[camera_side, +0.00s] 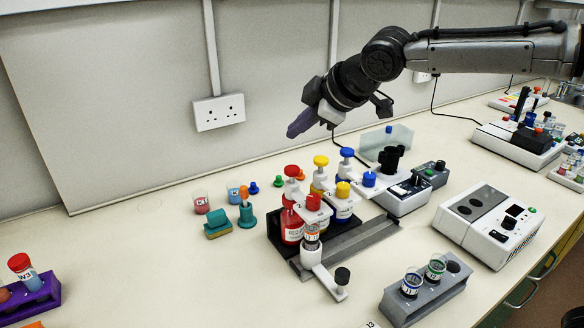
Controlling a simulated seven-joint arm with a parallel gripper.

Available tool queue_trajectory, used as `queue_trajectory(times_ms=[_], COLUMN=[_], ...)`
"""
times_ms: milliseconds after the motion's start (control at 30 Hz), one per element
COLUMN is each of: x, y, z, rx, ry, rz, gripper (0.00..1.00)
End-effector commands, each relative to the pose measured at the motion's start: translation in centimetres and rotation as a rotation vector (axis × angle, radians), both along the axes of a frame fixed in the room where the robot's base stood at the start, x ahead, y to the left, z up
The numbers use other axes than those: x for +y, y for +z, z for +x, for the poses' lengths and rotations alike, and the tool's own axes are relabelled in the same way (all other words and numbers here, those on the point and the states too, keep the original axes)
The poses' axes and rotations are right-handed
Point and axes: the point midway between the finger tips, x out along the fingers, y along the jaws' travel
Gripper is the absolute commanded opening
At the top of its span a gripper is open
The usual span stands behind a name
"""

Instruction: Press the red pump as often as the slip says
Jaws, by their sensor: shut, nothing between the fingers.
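The red pump (291,172) has a round red top and stands on the red-labelled bottle (291,229), at the left end of a row with a yellow pump (321,162) and a blue pump (346,154). My gripper (292,132) is up in the air above and behind the row, pointing down to the left. Its purple-grey fingers are shut and empty, apart from every pump. A small vial (312,238) stands in front of the red bottle. A white label marked 13 (371,324) is cut off at the bottom edge; I cannot tell whether it is the slip.
A grey rail (370,238) with a black-knobbed white slider (331,284) lies before the bottles. A grey rack (404,309) with vials and a white instrument (488,226) stand right. A purple rack (38,298) is far left.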

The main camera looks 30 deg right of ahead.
Motion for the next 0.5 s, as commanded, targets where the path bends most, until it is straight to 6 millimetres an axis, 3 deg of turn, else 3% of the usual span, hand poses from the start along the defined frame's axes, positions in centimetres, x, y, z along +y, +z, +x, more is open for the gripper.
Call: queue_trajectory(times_ms=[300,500], x=[0.0,0.0], y=[0.1,2.9], z=[0.0,0.1], rx=[-0.001,-0.004], ry=[0.0,-0.001], rz=[0.0,0.002], gripper=[0.0,0.0])
